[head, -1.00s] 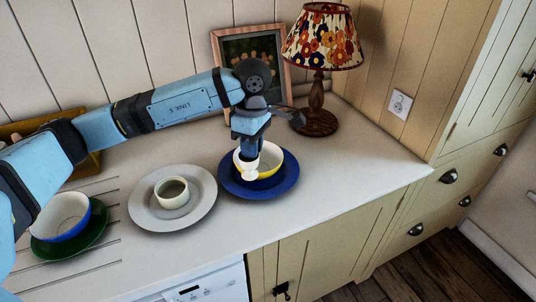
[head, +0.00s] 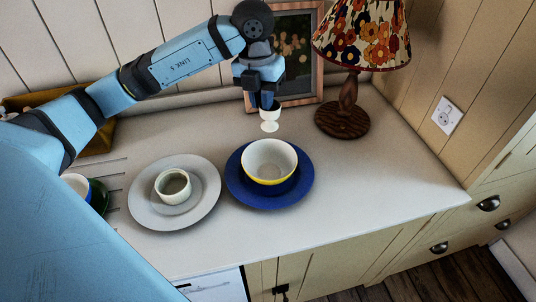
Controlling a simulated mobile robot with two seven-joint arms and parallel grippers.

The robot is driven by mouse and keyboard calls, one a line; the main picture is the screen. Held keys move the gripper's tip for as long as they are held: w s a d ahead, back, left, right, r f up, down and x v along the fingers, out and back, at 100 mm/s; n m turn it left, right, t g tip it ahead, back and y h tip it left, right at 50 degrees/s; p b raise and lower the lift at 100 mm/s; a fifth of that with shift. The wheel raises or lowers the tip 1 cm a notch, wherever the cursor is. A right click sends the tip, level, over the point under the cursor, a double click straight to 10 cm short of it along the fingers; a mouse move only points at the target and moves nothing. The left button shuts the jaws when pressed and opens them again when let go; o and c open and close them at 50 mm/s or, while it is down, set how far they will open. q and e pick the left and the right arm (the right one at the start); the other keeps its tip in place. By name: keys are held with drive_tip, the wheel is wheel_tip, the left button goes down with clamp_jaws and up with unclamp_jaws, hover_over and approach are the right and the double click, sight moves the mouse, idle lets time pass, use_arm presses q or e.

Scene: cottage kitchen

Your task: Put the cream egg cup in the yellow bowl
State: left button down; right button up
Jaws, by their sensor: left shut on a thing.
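The cream egg cup (head: 270,119) is held upright in the air, its foot pointing down. My left gripper (head: 267,104) is shut on its upper part, which the fingers partly hide. The yellow bowl (head: 269,180), white inside and yellow outside, sits on a blue plate (head: 293,197) on the counter. In the picture the egg cup shows just above the bowl's far rim, clear of it. The inside of the bowl looks empty. My right gripper is not in view.
A small cream cup (head: 173,186) stands on a grey plate (head: 147,204) to the left. A flowered lamp (head: 347,110) and a framed picture (head: 294,60) stand behind. The counter's right side is clear.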

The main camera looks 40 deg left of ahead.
use_arm(q)
wheel_tip(320, 180, down, 16)
drive_tip(key=shift+f+p, duration=0.1)
drive_tip(key=shift+p, duration=0.55)
drive_tip(key=shift+f, duration=0.2)
drive_tip(key=shift+f, duration=0.1)
drive_tip(key=shift+f+b, duration=0.25)
drive_tip(key=shift+b, duration=0.1)
drive_tip(key=c, duration=1.1)
unclamp_jaws()
drive_tip(key=shift+r, duration=0.1)
